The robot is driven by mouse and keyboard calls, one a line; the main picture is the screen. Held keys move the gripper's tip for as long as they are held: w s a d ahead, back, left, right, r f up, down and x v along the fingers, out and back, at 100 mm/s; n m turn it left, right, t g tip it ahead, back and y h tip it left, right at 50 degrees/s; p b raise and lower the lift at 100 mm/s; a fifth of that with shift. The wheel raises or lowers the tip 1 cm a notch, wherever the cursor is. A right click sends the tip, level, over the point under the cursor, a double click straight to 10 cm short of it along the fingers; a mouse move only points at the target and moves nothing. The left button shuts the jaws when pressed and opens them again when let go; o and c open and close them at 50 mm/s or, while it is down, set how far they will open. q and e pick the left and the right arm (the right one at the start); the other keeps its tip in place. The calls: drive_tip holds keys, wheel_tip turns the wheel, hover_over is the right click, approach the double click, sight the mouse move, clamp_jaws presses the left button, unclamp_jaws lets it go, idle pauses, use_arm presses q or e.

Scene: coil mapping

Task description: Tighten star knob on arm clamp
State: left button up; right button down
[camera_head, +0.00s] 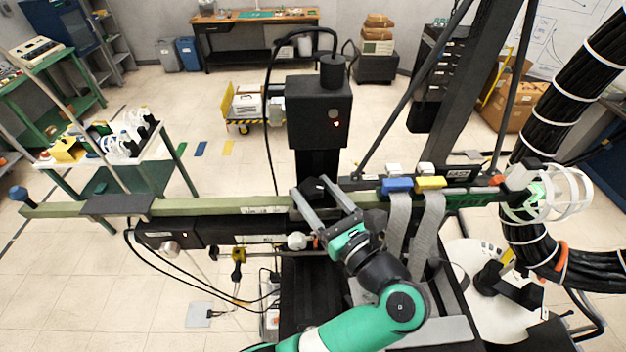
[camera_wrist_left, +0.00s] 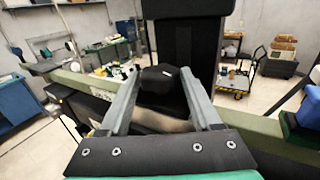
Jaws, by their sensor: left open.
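The black star knob (camera_head: 314,187) sits at the green horizontal arm, in front of the black column. In the left wrist view the knob (camera_wrist_left: 160,79) shows as a dark, faceted cap between my two fingertips. My left gripper (camera_head: 312,192) is open, with one grey finger on each side of the knob. In the left wrist view the left gripper (camera_wrist_left: 161,76) has gaps beside the knob, and I cannot tell whether either finger touches it. The arm clamp under the knob is mostly hidden by the gripper. My right gripper is not in view.
The long green arm (camera_head: 225,205) crosses the scene. A black column with a box (camera_head: 319,112) rises behind the knob. Blue (camera_head: 397,184) and yellow (camera_head: 430,182) connectors with grey ribbon cables sit right of the gripper. A white coil (camera_head: 565,193) and thick cables stand at the far right.

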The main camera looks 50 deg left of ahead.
use_arm(q)
drive_tip(key=shift+w+a, duration=0.1)
drive_tip(key=shift+a, duration=0.4)
clamp_jaws()
